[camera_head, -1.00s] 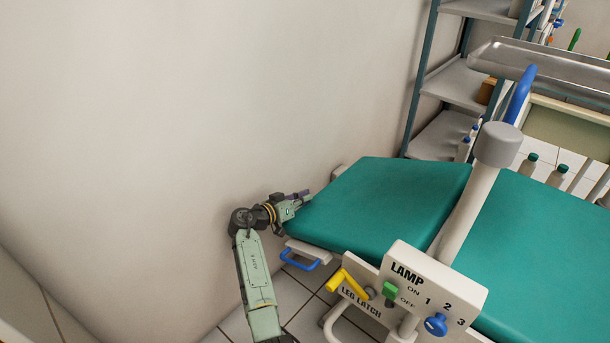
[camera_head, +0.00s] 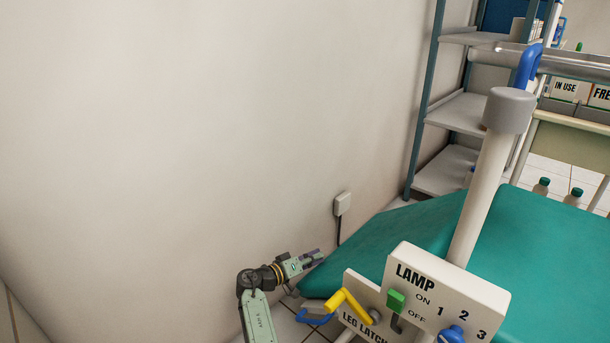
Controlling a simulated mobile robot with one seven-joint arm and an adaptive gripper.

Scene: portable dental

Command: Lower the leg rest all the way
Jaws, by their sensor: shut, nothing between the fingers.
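The leg rest (camera_head: 385,240) is the teal padded end of the dental chair and slopes down toward the left from the seat (camera_head: 555,240). A blue handle (camera_head: 315,318) shows at its near lower end, partly behind the latch. My gripper (camera_head: 318,256) is shut and empty, just above the leg rest's far left edge; I cannot tell whether it touches the pad. The yellow leg latch lever (camera_head: 346,303) sits on the white panel marked LEG LATCH (camera_head: 362,325).
The lamp panel (camera_head: 450,295) with green and blue controls and a thick white post (camera_head: 485,190) stand in front of the chair. A wall (camera_head: 180,140) with a socket (camera_head: 342,203) is behind my arm. A grey shelf rack (camera_head: 465,112) stands at the back.

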